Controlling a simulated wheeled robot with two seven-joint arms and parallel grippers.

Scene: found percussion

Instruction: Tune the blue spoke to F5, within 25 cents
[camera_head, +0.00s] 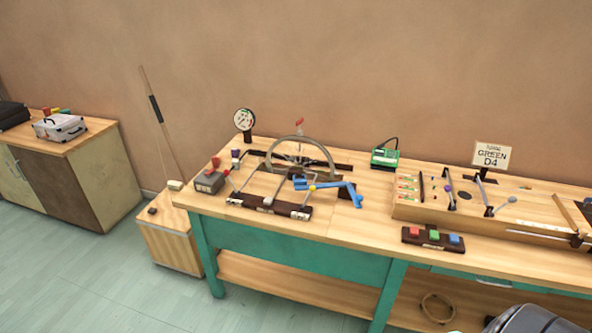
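A grey spoked wheel (300,141) stands upright in a stand on the wooden workbench; its lower part is partly hidden. A red piece (299,122) shows at the top of its rim. The spokes are too small for me to tell which one is blue. A blue tool-like piece (340,186) lies across the front of the wheel's stand, with a yellow spot near its left part. A round dial (244,120) on a short post stands behind the wheel to the left; its reading is not legible. Neither of my grippers is in view.
A dark strip with red, green and blue buttons (433,238) lies at the bench front. A green box (385,157) stands behind. A stringed wooden board (470,208) and a "GREEN D4" sign (492,155) are at the right. A low crate (170,240) stands left of the bench.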

